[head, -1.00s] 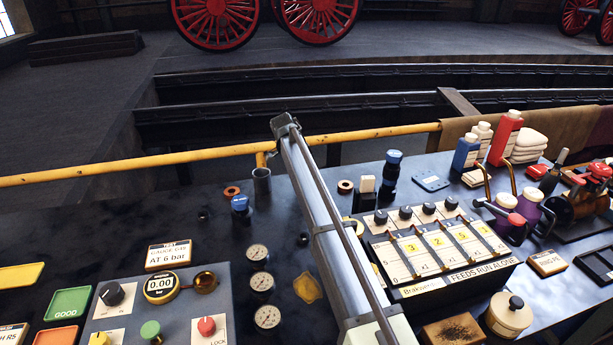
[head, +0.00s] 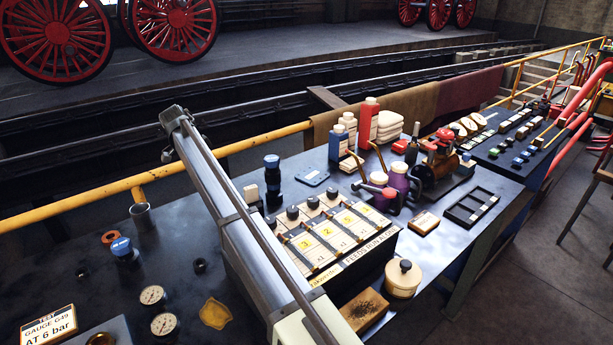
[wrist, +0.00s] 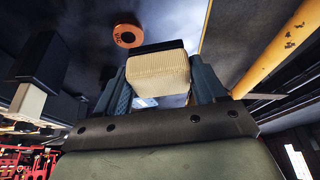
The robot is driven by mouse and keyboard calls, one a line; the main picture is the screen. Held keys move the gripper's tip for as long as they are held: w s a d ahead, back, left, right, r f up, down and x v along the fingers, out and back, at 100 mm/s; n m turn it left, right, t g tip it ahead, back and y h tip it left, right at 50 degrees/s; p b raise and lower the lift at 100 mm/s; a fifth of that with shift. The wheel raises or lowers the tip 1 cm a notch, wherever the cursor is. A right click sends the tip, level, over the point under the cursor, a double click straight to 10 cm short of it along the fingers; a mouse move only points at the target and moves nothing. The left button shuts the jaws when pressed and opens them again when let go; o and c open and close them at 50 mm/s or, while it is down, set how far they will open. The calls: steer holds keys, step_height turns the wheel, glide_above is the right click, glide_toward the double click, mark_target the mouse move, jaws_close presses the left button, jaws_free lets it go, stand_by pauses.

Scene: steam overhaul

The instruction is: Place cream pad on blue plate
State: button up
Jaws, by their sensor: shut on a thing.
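The cream pad (wrist: 156,70) is a ribbed cream block with a dark top edge, seen in the wrist view. My gripper (wrist: 160,85) is shut on it, with one blue-grey finger on each side. In the head view I do not see the gripper or the held pad; my arm blocks part of the bench.
A yellow rail (head: 270,138) runs behind. An orange ring (wrist: 127,36) shows in the wrist view.

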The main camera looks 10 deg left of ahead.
steer(key=w+d+m, duration=0.2)
steer(key=w+d, duration=0.7)
steer(key=d, duration=0.4)
glide_above(315, 174)
steer(key=s+a, duration=0.1)
steer(key=shift+n, duration=0.5)
steer(key=shift+a+f, duration=0.2)
steer(key=shift+f, duration=4.3)
steer(key=o, duration=1.1)
steer(key=shift+f, duration=0.15)
steer(key=v, duration=1.2)
steer(key=shift+a, duration=0.2)
